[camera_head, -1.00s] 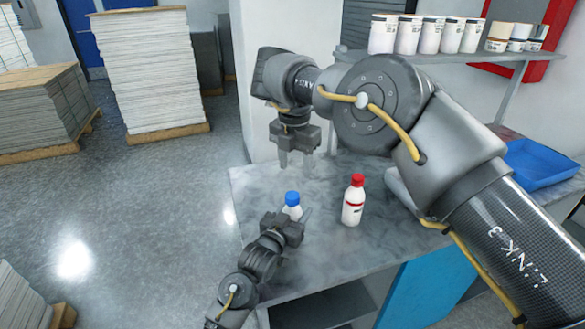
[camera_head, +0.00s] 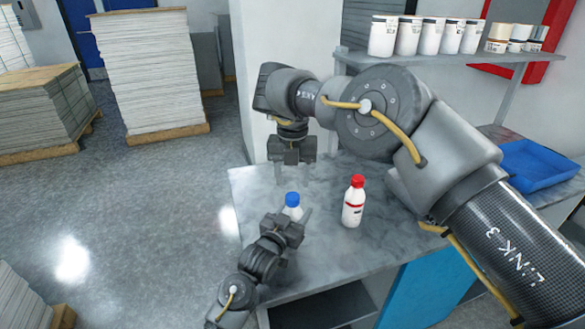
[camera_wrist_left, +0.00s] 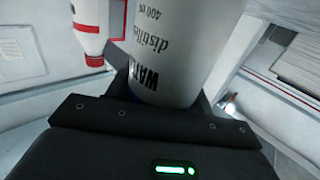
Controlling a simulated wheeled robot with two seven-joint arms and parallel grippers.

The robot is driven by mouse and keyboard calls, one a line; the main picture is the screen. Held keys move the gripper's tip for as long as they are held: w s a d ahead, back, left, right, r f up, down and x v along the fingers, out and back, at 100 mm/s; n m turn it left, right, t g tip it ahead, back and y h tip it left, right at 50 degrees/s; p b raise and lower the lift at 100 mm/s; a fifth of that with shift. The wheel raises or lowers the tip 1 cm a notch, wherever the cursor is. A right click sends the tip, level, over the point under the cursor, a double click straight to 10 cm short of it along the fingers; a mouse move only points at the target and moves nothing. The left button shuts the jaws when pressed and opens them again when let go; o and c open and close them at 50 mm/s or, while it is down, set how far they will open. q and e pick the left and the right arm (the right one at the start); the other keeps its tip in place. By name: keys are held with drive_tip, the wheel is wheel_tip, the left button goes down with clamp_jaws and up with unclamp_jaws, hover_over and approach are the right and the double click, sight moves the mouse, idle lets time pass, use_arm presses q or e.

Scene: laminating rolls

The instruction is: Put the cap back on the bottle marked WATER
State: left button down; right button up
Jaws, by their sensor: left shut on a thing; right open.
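The bottle marked WATER (camera_head: 293,211) is white and stands on the table, mostly hidden behind my left gripper (camera_head: 287,220). Its label reads upside down in the left wrist view (camera_wrist_left: 175,45). My left gripper is shut on this bottle. A blue cap (camera_head: 292,198) shows at the bottle's top; how firmly it sits I cannot tell. My right gripper (camera_head: 292,175) is open and empty, pointing down above the table, behind and above the blue cap and apart from it.
A white bottle with a red cap (camera_head: 353,203) stands upright to the right; it also shows in the left wrist view (camera_wrist_left: 90,28). A blue tray (camera_head: 540,165) lies at the right. Several white containers stand on a shelf (camera_head: 440,58) behind. The grey tabletop (camera_head: 330,255) is clear in front.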

sight(293, 196)
drive_tip(key=shift+f, duration=2.7)
drive_tip(key=c, duration=1)
drive_tip(key=o, duration=1.2)
drive_tip(key=shift+c, duration=0.2)
drive_tip(key=shift+r, duration=0.1)
